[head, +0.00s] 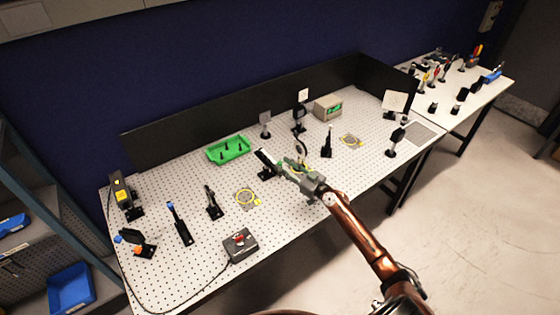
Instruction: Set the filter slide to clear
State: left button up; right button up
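What looks like the filter slide (265,157) is a slanted dark bar with a pale edge on a black post mount, near the middle of the perforated table (180,272). My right gripper (285,167) reaches in from the lower right, its fingertips close to the right end of this bar. I cannot tell whether they touch it, or whether the fingers are open or shut. The slide's setting is too small to read. A round optic on a post (300,148) stands just behind the gripper, its base partly hidden. My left gripper is out of view.
Optics posts stand around: a black one (327,142) to the right, others (212,204) to the left. A green tray (229,149) and a display box (328,107) stand behind. A control box with a red button (240,245) is at the front edge. Black panels (240,105) close the back.

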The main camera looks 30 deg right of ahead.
aim_at(270, 159)
jog(key=shift+x, duration=1.2)
jog(key=shift+w, duration=0.25)
jog(key=c, duration=0.9)
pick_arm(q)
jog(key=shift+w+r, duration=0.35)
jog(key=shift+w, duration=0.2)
pick_arm(e)
grip_shut()
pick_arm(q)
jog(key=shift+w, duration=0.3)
